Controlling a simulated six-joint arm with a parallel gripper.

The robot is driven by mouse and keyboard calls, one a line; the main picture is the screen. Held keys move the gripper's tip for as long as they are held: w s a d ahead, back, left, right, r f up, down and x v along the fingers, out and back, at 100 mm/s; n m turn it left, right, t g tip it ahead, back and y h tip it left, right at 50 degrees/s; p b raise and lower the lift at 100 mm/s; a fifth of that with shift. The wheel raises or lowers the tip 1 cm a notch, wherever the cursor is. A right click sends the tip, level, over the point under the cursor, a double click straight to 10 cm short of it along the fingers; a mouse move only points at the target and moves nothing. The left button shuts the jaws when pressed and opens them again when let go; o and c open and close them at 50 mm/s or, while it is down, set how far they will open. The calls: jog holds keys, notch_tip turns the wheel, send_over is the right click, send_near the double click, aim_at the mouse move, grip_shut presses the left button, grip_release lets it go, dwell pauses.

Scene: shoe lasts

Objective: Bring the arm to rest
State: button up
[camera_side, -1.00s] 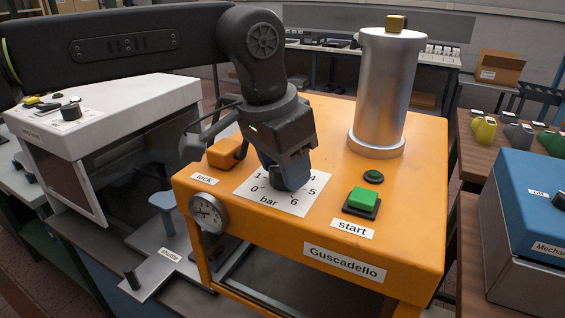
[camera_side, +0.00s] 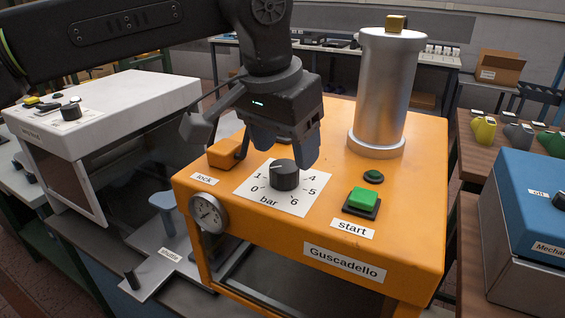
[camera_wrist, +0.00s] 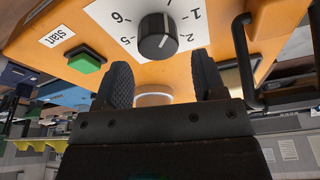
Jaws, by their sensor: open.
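My gripper (camera_side: 284,152) is open and empty. In the side view it hangs just above and behind the black pressure knob (camera_side: 285,174) on the orange Guscadello machine (camera_side: 400,215), apart from it. In the wrist view the two dark fingers (camera_wrist: 165,88) are spread, with the knob (camera_wrist: 158,38) beyond their tips. The knob sits on a white dial plate (camera_side: 262,196) marked in bar. Its white pointer line shows in the wrist view.
A white machine (camera_side: 110,110) stands at left, a blue box (camera_side: 530,205) at right.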

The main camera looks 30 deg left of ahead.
jog(key=shift+r, duration=0.85)
jog(key=shift+a+r, duration=0.1)
jog(key=shift+a, duration=0.25)
jog(key=shift+n+t, duration=0.4)
jog(key=s+a, duration=0.1)
jog(key=a, duration=0.2)
jog(key=s+a, duration=0.1)
jog(key=a, duration=0.3)
jog(key=s+a, duration=0.1)
jog(key=a, duration=0.2)
jog(key=shift+s+a+r, duration=0.1)
jog(key=shift+a+r, duration=0.05)
jog(key=shift+r, duration=0.1)
jog(key=s+a+f+n+t, duration=0.1)
jog(key=s+a+f+t, duration=0.1)
jog(key=s+a+f, duration=1.1)
jog(key=s+a, duration=0.2)
jog(key=s, duration=0.1)
jog(key=shift+f+n+y, duration=0.3)
jog(key=shift+f+n, duration=0.05)
jog(key=shift+n, duration=0.05)
